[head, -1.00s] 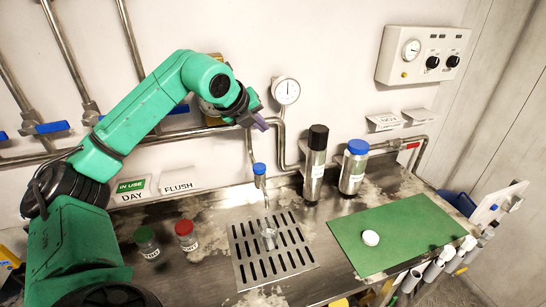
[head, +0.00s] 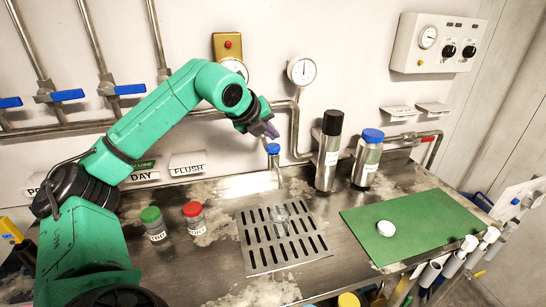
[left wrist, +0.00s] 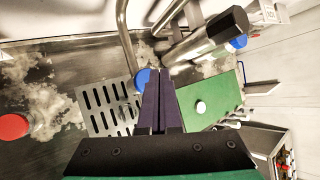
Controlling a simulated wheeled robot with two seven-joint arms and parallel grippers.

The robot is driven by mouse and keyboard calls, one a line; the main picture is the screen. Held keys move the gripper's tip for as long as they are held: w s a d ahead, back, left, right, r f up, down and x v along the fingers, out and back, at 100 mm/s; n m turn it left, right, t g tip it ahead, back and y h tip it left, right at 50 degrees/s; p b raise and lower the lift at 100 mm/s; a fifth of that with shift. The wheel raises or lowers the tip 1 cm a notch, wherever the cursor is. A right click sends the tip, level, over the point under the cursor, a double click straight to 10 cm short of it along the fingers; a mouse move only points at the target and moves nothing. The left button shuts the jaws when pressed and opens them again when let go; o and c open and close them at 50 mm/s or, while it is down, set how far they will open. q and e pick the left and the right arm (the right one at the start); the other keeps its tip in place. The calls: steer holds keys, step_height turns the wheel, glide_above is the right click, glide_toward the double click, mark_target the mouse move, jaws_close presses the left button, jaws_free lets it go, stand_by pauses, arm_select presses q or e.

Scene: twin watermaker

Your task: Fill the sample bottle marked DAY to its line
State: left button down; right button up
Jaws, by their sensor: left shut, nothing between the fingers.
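A small clear open bottle (head: 281,213) stands on the slotted drain grate (head: 262,262); its marking and water level are too small to read. Above and behind it is the tap with a blue top (head: 273,149). My left gripper (head: 271,130) is shut and empty, its purple fingertips just above the blue top; contact cannot be told. In the left wrist view the blue top (left wrist: 142,78) shows beside the shut fingers (left wrist: 157,80). A white cap (head: 386,228) lies on the green mat (head: 420,215). My right gripper is not in view.
A green-capped jar (head: 152,222) and a red-capped jar (head: 194,216) stand left of the grate. A black-topped cylinder (head: 328,152) and a blue-topped cylinder (head: 367,160) stand right of the tap. Pipes and a gauge (head: 301,71) are on the wall behind.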

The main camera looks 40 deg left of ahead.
mark_target(273, 148)
arm_select(q)
steer(key=shift+w+f, duration=0.1)
steer(key=shift+f, duration=0.05)
stand_by(1.1)
steer(key=shift+f, duration=0.1)
stand_by(0.6)
steer(key=shift+f+b, duration=0.3)
steer(key=shift+f+b, duration=0.5)
steer(key=shift+f, duration=0.05)
stand_by(5.2)
